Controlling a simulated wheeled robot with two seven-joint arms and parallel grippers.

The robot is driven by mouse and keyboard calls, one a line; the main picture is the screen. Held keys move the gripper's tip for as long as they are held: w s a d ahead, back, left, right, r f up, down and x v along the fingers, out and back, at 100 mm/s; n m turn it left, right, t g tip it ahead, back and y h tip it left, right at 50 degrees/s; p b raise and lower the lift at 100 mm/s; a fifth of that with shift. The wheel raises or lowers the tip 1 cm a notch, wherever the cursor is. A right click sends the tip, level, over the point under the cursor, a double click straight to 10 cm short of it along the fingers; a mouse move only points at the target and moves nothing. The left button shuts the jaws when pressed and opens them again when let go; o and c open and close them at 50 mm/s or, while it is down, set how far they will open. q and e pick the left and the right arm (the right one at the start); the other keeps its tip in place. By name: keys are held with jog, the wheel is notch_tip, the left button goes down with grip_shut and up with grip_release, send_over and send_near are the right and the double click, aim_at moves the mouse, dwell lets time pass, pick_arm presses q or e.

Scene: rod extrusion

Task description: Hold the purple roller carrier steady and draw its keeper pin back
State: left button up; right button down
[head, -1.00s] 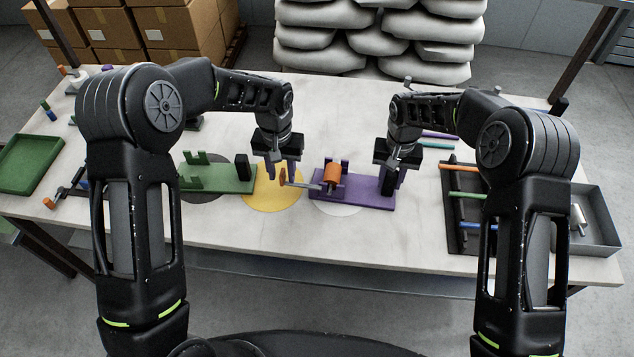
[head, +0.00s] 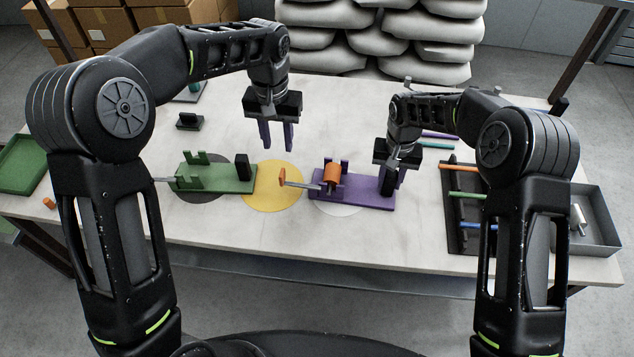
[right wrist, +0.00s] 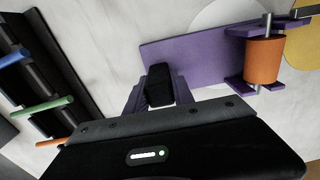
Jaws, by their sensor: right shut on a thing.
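The purple roller carrier (head: 358,201) lies flat on the table and holds an orange roller (head: 332,174) between its uprights; both also show in the right wrist view. A grey pin (head: 303,185) with an orange head (head: 282,178) sticks out from the carrier's left end, over the yellow disc. Whether its inner end is still in the carrier is unclear. My right gripper (head: 391,181) is shut on the black block (right wrist: 160,85) at the carrier's right end. My left gripper (head: 277,142) is open and empty, above and behind the pin head.
A green carrier (head: 215,182) stands left of the yellow disc (head: 274,198). A dark rack (head: 459,229) with coloured rods and a grey tray (head: 599,232) are at the right. A green tray (head: 20,162) is at far left. The table behind the carriers is mostly clear.

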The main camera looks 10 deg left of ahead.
jog(key=c, duration=1)
grip_release()
jog(key=shift+o, duration=0.2)
jog(key=o, duration=0.4)
jog(key=shift+o, duration=0.2)
jog(key=shift+r, duration=3.5)
jog(key=shift+r, duration=0.1)
jog(key=shift+r, duration=1.4)
